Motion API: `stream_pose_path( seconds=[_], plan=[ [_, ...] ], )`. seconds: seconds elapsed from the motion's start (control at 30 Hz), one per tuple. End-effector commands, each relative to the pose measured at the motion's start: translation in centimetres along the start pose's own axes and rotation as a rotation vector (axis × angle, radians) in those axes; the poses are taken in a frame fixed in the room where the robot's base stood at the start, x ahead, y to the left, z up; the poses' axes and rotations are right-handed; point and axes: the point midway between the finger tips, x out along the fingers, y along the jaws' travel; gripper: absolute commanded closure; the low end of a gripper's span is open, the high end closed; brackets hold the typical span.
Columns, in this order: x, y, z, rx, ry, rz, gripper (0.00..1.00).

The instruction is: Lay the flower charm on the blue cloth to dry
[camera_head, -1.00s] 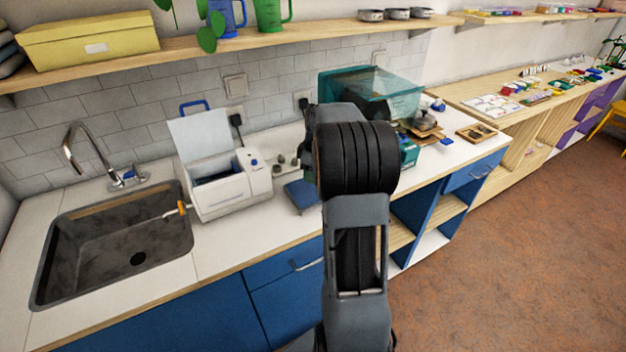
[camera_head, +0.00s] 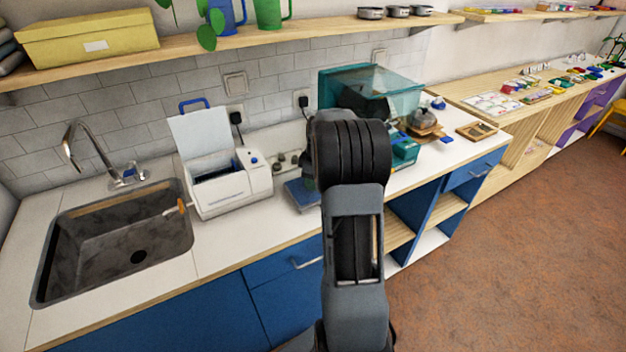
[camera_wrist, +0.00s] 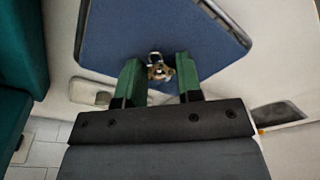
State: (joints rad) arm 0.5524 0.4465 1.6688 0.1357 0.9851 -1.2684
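The flower charm (camera_wrist: 160,70) is a small, shiny, metallic piece with a ring on top, seen in the wrist view. My gripper (camera_wrist: 161,76) has two green fingers, one on each side of the charm. In the head view the blue cloth (camera_head: 301,196) lies on the white counter, partly behind my arm. The charm and fingertips are hidden there.
A white machine with a raised lid (camera_head: 232,190) stands just left of the cloth, with a sink (camera_head: 75,215) further left. Small dark pieces (camera_head: 281,160) lie behind the cloth. A teal transparent box (camera_head: 398,88) stands behind my arm. A teal object (camera_wrist: 22,50) is at the wrist view's left.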

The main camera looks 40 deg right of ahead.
Motion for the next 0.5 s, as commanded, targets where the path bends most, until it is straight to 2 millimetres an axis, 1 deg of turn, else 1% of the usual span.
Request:
stream_pose_path(
  seconds=[0.03,0.2,0.27,0.5],
  plan=[
    [0.03,-0.01,0.01,0.0,0.0,-0.001,0.63],
    [0.02,-0.02,0.01,0.0,0.0,-0.001,0.46],
    [0.02,-0.02,0.01,0.0,0.0,-0.001,0.42],
    [-0.15,-0.01,-0.01,0.0,0.0,0.0,0.42]
  ],
)
